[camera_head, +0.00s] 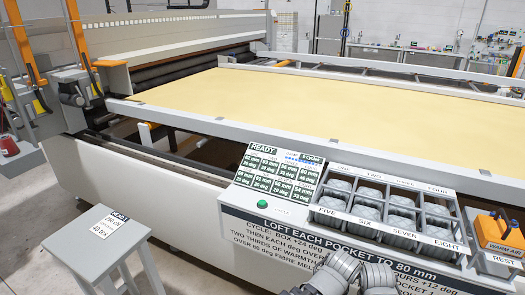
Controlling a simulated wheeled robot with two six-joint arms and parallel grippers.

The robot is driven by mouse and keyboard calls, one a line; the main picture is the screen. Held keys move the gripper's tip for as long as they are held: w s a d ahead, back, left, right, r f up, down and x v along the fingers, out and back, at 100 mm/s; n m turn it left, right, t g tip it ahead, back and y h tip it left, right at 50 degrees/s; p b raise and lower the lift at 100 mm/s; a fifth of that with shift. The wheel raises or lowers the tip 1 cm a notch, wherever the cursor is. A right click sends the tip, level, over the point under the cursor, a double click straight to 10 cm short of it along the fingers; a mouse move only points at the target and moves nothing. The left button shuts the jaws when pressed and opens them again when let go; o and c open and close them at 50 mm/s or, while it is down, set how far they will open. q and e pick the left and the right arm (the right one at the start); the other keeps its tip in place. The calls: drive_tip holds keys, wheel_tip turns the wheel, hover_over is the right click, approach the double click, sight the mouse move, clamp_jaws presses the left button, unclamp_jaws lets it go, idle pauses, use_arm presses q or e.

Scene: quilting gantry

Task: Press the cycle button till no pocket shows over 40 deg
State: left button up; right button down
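The round green cycle button (262,203) sits on the panel below the display (279,167). The display reads READY, with a cycle count that looks like 5 and tiles giving mm and deg. The deg figures are too small to read reliably. Right of it, the divided pocket box (451,212) is labelled ONE to EIGHT, with grey ribbed bundles in its compartments. At the bottom edge are two grey jointed parts of mine, apparently my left gripper (338,272) and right gripper (378,278), below the button and away from it. Their fingers cannot be made out.
The sign (300,238) reads LOFT EACH POCKET TO 80 mm, with partly hidden cycle rules. An orange warm-air tool (499,232) rests at the right. A grey stool (90,245) with a card stands at left. The yellow quilting bed (300,100) lies behind.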

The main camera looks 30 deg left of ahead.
use_arm(q)
drive_tip(key=shift+c, duration=0.2)
clamp_jaws()
idle(1.6)
